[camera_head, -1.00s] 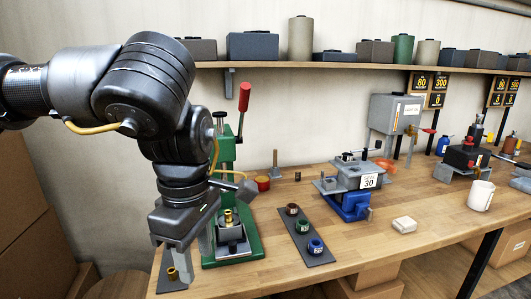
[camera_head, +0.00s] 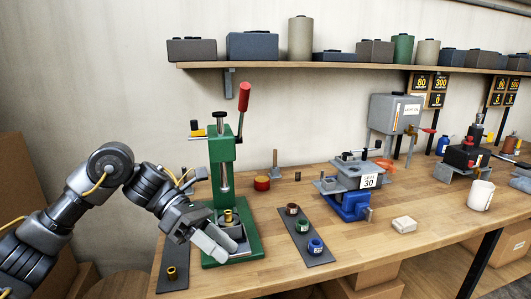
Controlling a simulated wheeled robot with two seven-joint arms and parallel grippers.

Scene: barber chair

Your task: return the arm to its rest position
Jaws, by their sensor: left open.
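My left arm comes in from the left, low in the picture. Its gripper (camera_head: 218,245) is open, with its fingers pointing right and down in front of the base of the green press (camera_head: 223,150). I see nothing between the fingers. The fingers hide part of the press base, and I cannot tell whether they touch it. A brass piece (camera_head: 228,217) stands on the press base behind the fingers. My right gripper is not in view.
A dark strip with a brass ring (camera_head: 171,272) lies left of the press. Another dark strip (camera_head: 318,261) with several coloured rings lies to its right. A blue vise (camera_head: 351,205), a white block (camera_head: 404,224) and a mug (camera_head: 481,195) stand farther right. The bench front is clear.

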